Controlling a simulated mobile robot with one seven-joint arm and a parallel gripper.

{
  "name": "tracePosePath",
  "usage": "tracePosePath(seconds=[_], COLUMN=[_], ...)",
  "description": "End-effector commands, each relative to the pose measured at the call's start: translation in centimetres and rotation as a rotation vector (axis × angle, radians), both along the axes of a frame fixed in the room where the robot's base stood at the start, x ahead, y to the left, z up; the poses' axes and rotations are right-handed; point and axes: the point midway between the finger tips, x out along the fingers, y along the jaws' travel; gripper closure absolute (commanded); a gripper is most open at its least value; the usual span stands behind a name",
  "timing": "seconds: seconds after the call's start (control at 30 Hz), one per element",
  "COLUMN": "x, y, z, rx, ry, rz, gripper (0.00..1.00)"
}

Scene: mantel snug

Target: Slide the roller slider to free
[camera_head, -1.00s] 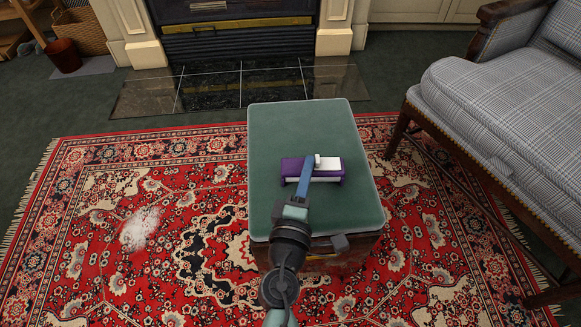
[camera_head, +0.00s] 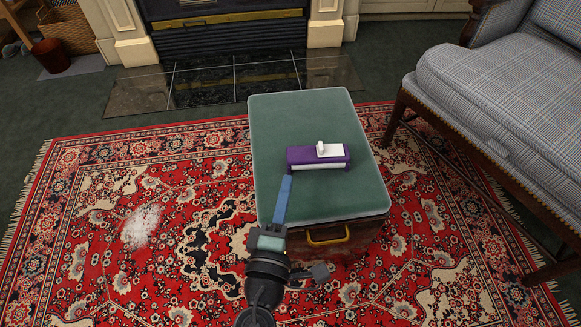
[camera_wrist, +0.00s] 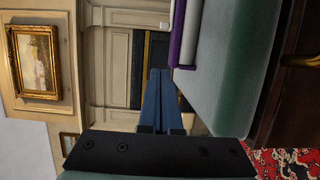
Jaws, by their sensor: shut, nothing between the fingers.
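The roller slider, a purple block (camera_head: 300,155) with a white sliding plate (camera_head: 335,151) and knob on top, lies on the green padded top of a wooden chest (camera_head: 275,125). The white plate is toward the block's right end. A white roller shows beneath its front edge; in the wrist view, the purple side (camera_wrist: 177,35) and white roller (camera_wrist: 190,35) show at the top. My gripper (camera_head: 287,180) is shut and empty, in front and left of the slider, apart from it. Its blue fingers (camera_wrist: 160,75) also show in the wrist view.
The chest has a brass handle (camera_head: 328,236) on its front. A plaid armchair (camera_head: 480,95) stands at right and a fireplace (camera_head: 230,35) behind. The padded top around the slider is bare. A patterned red rug (camera_head: 90,230) lies beneath.

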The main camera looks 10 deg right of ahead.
Motion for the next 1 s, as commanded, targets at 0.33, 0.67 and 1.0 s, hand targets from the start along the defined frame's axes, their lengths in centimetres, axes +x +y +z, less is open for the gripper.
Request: tracePosePath(seconds=[0.33,0.67,1.0], x=[-2.4,-2.4,-1.2], y=[0.8,0.8,0.4], z=[0.0,0.0,3.1], rx=[0.0,0.001,0.064], ry=[0.0,-0.001,-0.055], rz=[-0.001,-0.001,-0.013], gripper=[1.0,1.0,1.0])
